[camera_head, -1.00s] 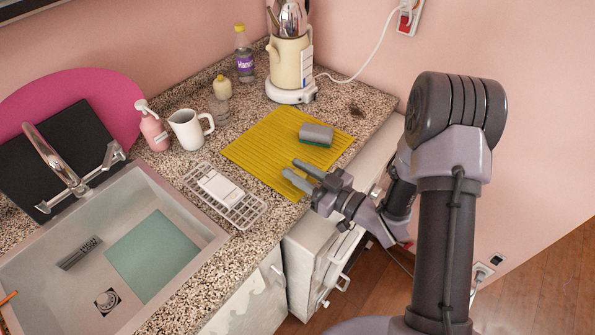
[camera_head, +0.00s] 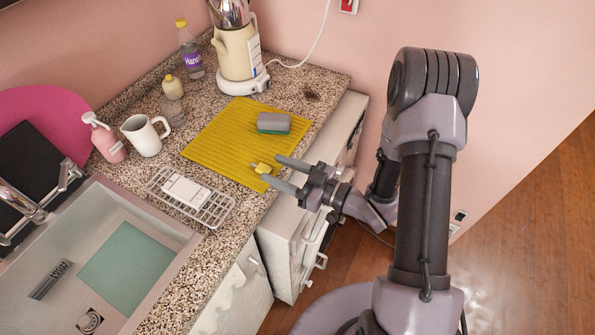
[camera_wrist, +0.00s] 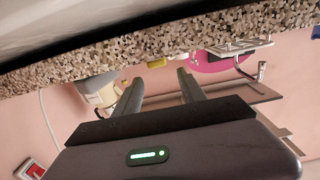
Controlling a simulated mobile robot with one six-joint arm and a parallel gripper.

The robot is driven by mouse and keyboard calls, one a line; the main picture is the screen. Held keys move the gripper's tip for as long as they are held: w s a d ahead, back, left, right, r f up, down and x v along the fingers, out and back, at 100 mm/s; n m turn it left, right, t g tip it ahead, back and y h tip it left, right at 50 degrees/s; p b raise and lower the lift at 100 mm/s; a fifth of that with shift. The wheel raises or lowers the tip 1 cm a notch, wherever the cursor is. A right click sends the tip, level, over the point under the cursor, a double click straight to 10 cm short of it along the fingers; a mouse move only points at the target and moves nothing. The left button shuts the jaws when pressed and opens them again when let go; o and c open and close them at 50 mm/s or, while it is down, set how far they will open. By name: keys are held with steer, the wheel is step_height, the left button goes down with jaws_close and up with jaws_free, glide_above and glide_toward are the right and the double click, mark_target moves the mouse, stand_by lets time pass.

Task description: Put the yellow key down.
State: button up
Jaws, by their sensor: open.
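The yellow key (camera_head: 261,168) is a small yellow piece at the right front edge of the ribbed yellow mat (camera_head: 222,140), by the counter's edge. My gripper (camera_head: 271,169) is open, its two fingers spread and pointing left over the counter's edge. The key lies at the fingertips, roughly between them. I cannot tell whether it touches a finger or rests fully on the mat. In the wrist view both open fingers show (camera_wrist: 160,82). A small yellow patch beyond them there is too unclear to name.
A grey and green sponge (camera_head: 273,122) lies on the mat. A white wire rack (camera_head: 215,209) sits in front of the mat, beside the sink (camera_head: 180,262). A white mug (camera_head: 145,136) and a cream kettle (camera_head: 238,55) stand further back. Bare mat lies left of the key.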

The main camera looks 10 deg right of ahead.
steer(key=p+v, duration=0.1)
steer(key=v, duration=0.5)
steer(key=shift+d+r, duration=0.15)
steer(key=shift+d, duration=0.05)
steer(key=w+d+h, duration=0.1)
steer(key=w, duration=0.1)
steer(key=w+d+h, duration=0.1)
steer(key=w+d+r+m+h, duration=0.1)
steer(key=w+h, duration=0.1)
steer(key=shift+w+d, duration=0.1)
steer(key=shift+w, duration=0.25)
steer(key=w+d+r+m+h, duration=0.4)
steer(key=d+r+h, duration=0.3)
steer(key=h, duration=0.1)
steer(key=s+d+r+m+h, duration=0.2)
steer(key=s+r+m+h, duration=0.1)
steer(key=r, duration=0.3)
steer(key=s+a+r+m+g+y, duration=0.1)
steer(key=s+a+r+m, duration=0.1)
steer(key=s+a, duration=0.2)
steer(key=s+a+r+m+g+y, duration=0.1)
steer(key=s+a+m+g, duration=0.1)
steer(key=s, duration=0.9)
steer(key=s+a+r+m+g+y, duration=0.1)
steer(key=s+a+r+m+g, duration=0.1)
steer(key=s+a, duration=0.3)
steer(key=s, duration=0.2)
steer(key=shift+s+a+r+m, duration=0.3)
steer(key=shift+s+r+m, duration=0.05)
steer(key=shift+m, duration=0.05)
